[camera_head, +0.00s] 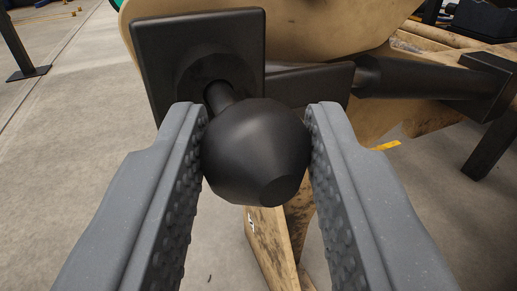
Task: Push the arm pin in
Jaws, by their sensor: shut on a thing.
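The arm pin (256,150) has a large round black knob that faces me, with a short black shaft running from its upper left side. The shaft enters a round collar (203,66) on a black square plate (150,50). A short length of shaft shows between knob and collar. My gripper (256,135) is shut on the knob, one grey studded finger on its left side and one on its right. The shaft's far end is hidden inside the collar and plate.
A tan body panel (320,28) lies behind the plate. A black bar (425,82) runs right to a bracket (488,80). A tan wooden leg (272,245) stands below the knob. A black post (18,45) stands at the far left. Bare concrete floor (60,160) lies left.

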